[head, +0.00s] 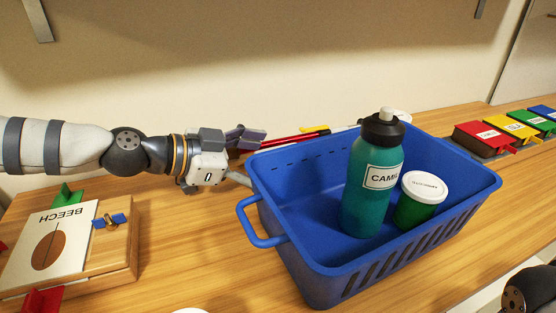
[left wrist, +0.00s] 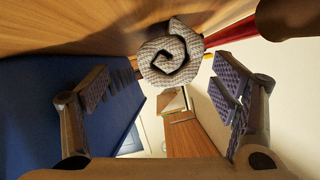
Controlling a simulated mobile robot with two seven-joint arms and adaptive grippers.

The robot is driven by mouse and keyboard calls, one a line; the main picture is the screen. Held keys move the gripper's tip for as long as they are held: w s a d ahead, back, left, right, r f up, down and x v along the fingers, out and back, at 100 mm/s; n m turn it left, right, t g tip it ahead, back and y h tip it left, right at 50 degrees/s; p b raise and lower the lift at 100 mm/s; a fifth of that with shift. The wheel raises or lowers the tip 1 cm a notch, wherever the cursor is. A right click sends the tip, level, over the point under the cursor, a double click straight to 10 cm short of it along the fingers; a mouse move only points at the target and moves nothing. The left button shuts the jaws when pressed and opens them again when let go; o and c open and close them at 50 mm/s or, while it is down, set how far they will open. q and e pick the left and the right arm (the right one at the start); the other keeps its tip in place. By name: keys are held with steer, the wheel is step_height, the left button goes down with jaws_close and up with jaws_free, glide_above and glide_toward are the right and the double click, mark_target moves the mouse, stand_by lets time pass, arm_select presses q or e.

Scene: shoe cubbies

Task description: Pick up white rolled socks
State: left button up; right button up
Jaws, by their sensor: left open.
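The rolled socks (left wrist: 170,55) show in the left wrist view as a pale grey-white, knitted spiral roll on the wooden surface. They lie ahead of my left gripper (left wrist: 165,88), between the lines of its two spread fingers and beyond the tips, not clasped. In the head view my left gripper (head: 246,137) reaches in behind the back left corner of the blue basket (head: 272,180). I cannot make out the socks there; the gripper or basket seems to hide them. My right gripper is not in view; only a piece of my right arm shows at the lower right.
The basket holds a teal bottle (head: 372,185) and a green jar with a white lid (head: 420,200). Red and yellow sticks (head: 300,134) lie behind it. A wooden board labelled BEECH (head: 60,240) lies at left. Coloured boxes (head: 482,137) stand at right. The wall is close behind.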

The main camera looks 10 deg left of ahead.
arm_select(q)
steer(key=x, duration=0.3)
steer(key=shift+w+d, duration=0.1)
steer(key=shift+w, duration=0.2)
steer(key=shift+r, duration=0.1)
steer(key=c, duration=1.2)
